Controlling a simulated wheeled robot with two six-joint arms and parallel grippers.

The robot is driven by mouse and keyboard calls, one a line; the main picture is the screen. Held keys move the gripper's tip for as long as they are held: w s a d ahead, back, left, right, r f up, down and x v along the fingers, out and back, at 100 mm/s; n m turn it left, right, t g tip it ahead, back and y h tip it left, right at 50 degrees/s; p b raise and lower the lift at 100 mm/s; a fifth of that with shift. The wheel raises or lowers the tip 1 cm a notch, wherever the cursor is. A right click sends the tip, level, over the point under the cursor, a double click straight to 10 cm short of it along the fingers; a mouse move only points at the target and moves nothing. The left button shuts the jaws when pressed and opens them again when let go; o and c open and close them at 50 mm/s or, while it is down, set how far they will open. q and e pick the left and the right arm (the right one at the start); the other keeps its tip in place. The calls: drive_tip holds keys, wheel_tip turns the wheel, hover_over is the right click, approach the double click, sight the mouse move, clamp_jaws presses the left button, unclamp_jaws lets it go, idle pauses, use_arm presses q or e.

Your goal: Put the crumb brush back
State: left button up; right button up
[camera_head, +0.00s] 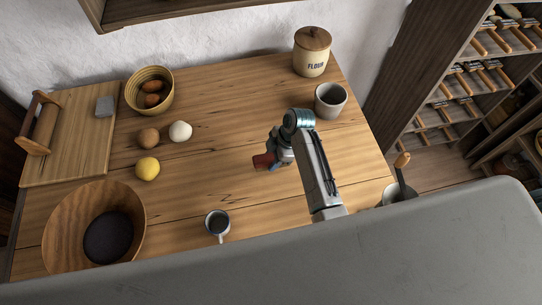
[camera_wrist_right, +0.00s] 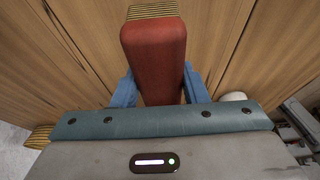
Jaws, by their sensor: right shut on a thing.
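In the head view my right gripper (camera_head: 272,160) is low over the right half of the wooden table. It is shut on a red-handled thing (camera_head: 262,161), which I take to be the crumb brush. In the right wrist view the brush's red body (camera_wrist_right: 154,60) sits between the blue fingers of my right gripper (camera_wrist_right: 158,88). A yellow-and-dark striped part shows beyond its far end; I cannot tell whether it belongs to the brush. Whether the brush touches the table is unclear. My left gripper is not in view.
A flour jar (camera_head: 311,57) and a grey crock (camera_head: 330,99) stand at the back right. A mug (camera_head: 217,224) stands in front. The table middle is clear.

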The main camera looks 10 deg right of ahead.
sight(271, 160)
drive_tip(key=shift+w, duration=0.5)
drive_tip(key=shift+w+f+p, duration=0.15)
drive_tip(key=shift+w+p, duration=0.05)
drive_tip(key=shift+p, duration=0.15)
wheel_tip(271, 160, down, 2)
drive_tip(key=shift+f+p, duration=0.1)
drive_tip(key=shift+p, duration=0.4)
drive_tip(key=shift+f, duration=0.55)
drive_tip(key=o, duration=0.9)
drive_tip(key=shift+f, duration=0.15)
drive_tip(key=shift+o, duration=0.2)
